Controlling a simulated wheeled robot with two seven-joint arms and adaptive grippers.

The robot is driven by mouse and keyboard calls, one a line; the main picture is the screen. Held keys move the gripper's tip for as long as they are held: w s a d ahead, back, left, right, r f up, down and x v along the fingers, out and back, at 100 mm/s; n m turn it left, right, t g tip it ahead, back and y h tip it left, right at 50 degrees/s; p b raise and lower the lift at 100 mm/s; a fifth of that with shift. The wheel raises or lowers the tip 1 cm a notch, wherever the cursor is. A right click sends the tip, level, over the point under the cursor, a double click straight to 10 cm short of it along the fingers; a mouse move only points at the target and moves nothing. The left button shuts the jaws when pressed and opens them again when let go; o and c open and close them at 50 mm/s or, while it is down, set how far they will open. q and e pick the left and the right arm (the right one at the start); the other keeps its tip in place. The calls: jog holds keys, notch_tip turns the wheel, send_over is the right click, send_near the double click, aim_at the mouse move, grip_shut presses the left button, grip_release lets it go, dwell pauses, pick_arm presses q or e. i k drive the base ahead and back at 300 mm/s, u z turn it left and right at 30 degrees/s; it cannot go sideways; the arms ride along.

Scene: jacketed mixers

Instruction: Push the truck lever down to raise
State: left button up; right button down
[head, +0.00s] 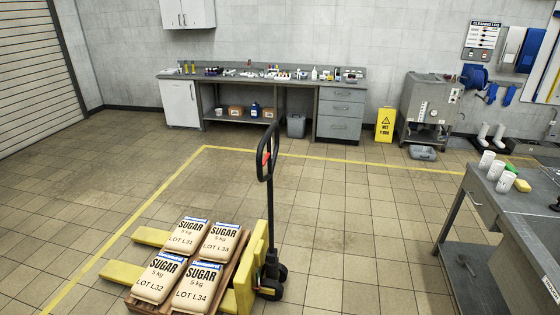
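A yellow pallet truck (243,290) stands at the lower middle of the head view. Its black handle loop (267,153) is at the top of an upright dark shaft (270,215). A small red lever (265,158) shows inside the loop. The yellow forks (122,271) extend left beneath a wooden pallet (140,305). Several sugar bags (202,286) lie on the pallet, marked LOT L31 to L34. Whether the pallet is clear of the floor cannot be told. Neither of my grippers is in view.
A yellow floor line (140,209) runs left of and behind the truck. A grey table (490,212) with white cups stands at right. A workbench (270,82), a yellow wet-floor sign (385,124) and a steel machine (428,105) line the back wall. Floor around the truck is mostly clear.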

aim_at(267, 155)
jog(key=z, duration=0.65)
jog(key=i, duration=1.55)
jog(key=u, duration=0.2)
